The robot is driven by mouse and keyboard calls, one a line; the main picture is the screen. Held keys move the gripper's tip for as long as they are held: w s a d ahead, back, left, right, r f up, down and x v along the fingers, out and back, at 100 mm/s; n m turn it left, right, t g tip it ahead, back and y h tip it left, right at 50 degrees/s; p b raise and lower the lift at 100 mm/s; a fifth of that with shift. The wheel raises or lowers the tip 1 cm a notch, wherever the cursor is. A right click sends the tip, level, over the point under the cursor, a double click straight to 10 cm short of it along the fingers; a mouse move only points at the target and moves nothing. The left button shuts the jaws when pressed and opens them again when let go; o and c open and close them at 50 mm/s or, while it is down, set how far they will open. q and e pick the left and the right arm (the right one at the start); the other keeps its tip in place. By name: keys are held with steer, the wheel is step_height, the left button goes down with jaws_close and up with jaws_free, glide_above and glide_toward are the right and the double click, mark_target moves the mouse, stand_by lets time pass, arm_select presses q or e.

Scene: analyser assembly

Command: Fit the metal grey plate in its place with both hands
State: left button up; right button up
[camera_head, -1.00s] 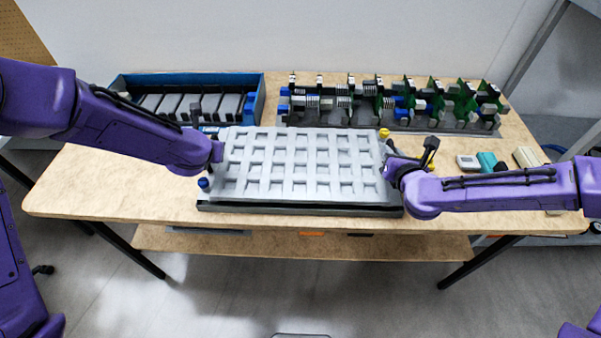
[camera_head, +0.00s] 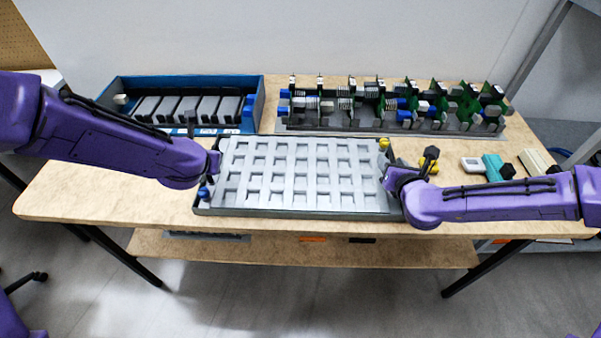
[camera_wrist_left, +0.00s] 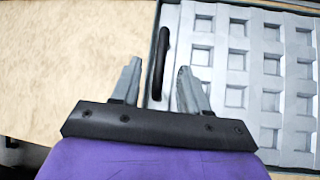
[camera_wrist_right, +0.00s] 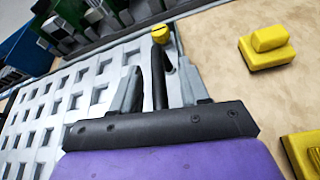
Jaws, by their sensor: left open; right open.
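The metal grey plate (camera_head: 303,172), with rows of square openings, lies flat in the dark shallow base (camera_head: 300,213) at the table's front middle. It has a black handle on each side. My left gripper (camera_wrist_left: 158,68) is open, its fingers on either side of the plate's left handle (camera_wrist_left: 161,62). My right gripper (camera_wrist_right: 160,68) is open, its fingers on either side of the right handle (camera_wrist_right: 158,82). In the head view the left gripper (camera_head: 214,165) is at the plate's left edge and the right gripper (camera_head: 388,178) at its right edge.
A blue bin (camera_head: 259,108) with grey blocks stands at the back left. A rack of green boards (camera_head: 440,105) stands at the back right. A blue knob (camera_head: 204,193) and a yellow knob (camera_head: 384,144) sit at the plate's corners. Yellow pieces (camera_wrist_right: 268,45) lie right of it.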

steer(key=shift+s+r, duration=0.1)
steer(key=v, duration=0.7)
steer(key=shift+s+r, duration=0.1)
steer(key=shift+s, duration=0.15)
arm_select(q)
steer(key=v, duration=0.8)
steer(key=shift+s, duration=0.1)
